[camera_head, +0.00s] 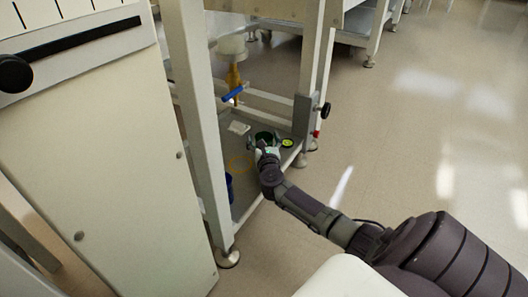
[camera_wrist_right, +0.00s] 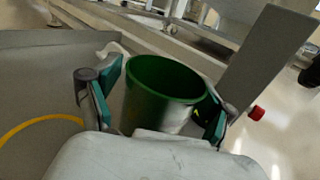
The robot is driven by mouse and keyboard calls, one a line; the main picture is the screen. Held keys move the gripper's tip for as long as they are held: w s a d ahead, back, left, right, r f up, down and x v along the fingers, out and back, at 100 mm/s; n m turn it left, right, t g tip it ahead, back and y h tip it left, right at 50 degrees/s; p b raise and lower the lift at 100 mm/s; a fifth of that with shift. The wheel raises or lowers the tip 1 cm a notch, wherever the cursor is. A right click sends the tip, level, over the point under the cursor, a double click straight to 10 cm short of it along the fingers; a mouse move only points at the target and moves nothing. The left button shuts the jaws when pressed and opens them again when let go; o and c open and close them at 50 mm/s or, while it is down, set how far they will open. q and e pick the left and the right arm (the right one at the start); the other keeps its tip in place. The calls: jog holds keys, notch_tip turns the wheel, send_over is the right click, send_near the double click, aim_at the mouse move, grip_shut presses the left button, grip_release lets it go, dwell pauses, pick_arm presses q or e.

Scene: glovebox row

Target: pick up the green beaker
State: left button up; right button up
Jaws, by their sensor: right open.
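The green beaker (camera_wrist_right: 165,85) stands upright between the fingers of my right gripper (camera_wrist_right: 155,95) in the right wrist view. One finger is to its left and one to its right. The left finger shows a gap to the beaker; whether the right finger touches it I cannot tell. In the head view the beaker (camera_head: 264,136) shows small and dark on the low shelf, just beyond my right gripper (camera_head: 263,147), and the hand partly hides it. My right gripper is open. My left gripper is not in view.
The low grey shelf (camera_head: 245,203) sits inside a frame with upright posts (camera_head: 200,110). A yellow ring (camera_wrist_right: 40,122), a blue object (camera_head: 229,187) and a green-yellow round item (camera_head: 288,143) are near the beaker. A grey plate (camera_head: 302,116) stands close on the right. Open floor lies right.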

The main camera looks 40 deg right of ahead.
jog(key=shift+w+d+r, duration=0.1)
jog(key=shift+w+d, duration=0.05)
jog(key=shift+w, duration=0.05)
jog(key=c, duration=0.9)
